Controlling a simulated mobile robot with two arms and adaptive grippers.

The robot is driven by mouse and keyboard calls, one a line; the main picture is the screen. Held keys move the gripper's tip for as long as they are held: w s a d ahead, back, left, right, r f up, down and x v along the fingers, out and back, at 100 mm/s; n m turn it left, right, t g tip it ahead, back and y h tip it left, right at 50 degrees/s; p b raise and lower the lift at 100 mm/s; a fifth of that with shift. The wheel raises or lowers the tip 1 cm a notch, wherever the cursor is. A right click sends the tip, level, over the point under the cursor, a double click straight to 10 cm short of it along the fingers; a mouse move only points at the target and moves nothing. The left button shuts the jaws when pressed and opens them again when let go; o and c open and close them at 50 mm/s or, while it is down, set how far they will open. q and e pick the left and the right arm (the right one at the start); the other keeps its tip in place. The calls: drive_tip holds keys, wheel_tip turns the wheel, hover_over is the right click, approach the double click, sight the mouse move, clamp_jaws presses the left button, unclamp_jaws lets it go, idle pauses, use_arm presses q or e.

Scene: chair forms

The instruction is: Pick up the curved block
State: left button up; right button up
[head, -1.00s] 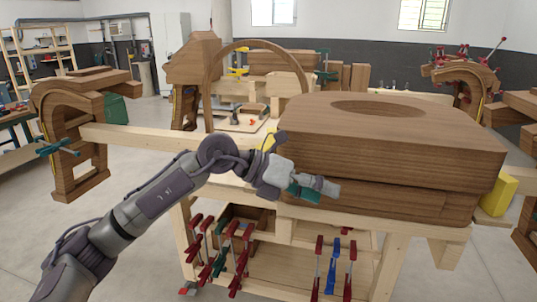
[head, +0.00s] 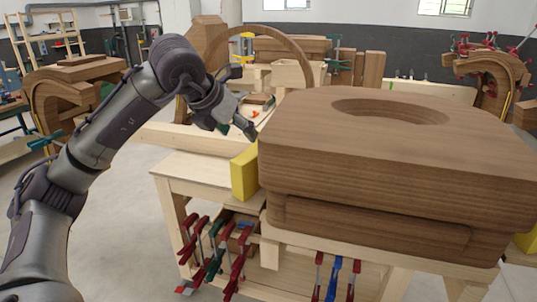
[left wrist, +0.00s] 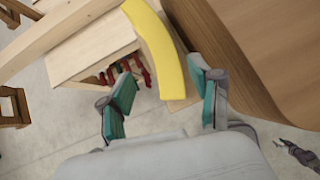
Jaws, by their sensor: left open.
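The curved block is yellow. In the left wrist view the curved block (left wrist: 160,50) shows as a long bent bar beside a large brown wooden form. In the head view the yellow block (head: 244,173) stands against the left side of that form, its far part hidden. My left gripper (head: 242,104) is open and empty, above and behind the block in the head view. In the left wrist view its teal-padded fingers (left wrist: 165,102) are spread, with the near end of the block beyond and between them. A small dark jointed part at the right edge may be my right gripper (left wrist: 298,153).
The large brown form (head: 390,155) with an oval recess fills the right of the head view, close to the block. A pale wooden bench (head: 200,172) stands below, with several red clamps (head: 205,250) under it. Another yellow block (head: 527,243) shows at the right edge.

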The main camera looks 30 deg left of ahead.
sight(253, 148)
use_arm(q)
drive_tip(key=shift+p+x, duration=0.3)
drive_tip(key=shift+x, duration=0.55)
drive_tip(key=p+x, duration=0.1)
drive_tip(key=x, duration=0.3)
drive_tip(key=shift+w+a+f+p, duration=0.1)
drive_tip(key=shift+w+f+p, duration=0.1)
drive_tip(key=shift+f+p, duration=0.2)
drive_tip(key=p+x, duration=0.1)
drive_tip(key=x, duration=0.2)
drive_tip(key=shift+w+f, duration=0.15)
drive_tip(key=shift+w, duration=0.15)
drive_tip(key=shift+p+x, duration=0.5)
drive_tip(key=shift+x, duration=0.6)
drive_tip(key=shift+w+f, duration=0.15)
drive_tip(key=shift+f, duration=0.1)
drive_tip(key=shift+c, duration=0.5)
clamp_jaws()
use_arm(e)
drive_tip(key=r, duration=0.1)
drive_tip(key=s+r, duration=0.1)
drive_tip(key=r, duration=0.1)
drive_tip(key=s+r, duration=0.1)
drive_tip(key=shift+r, duration=0.2)
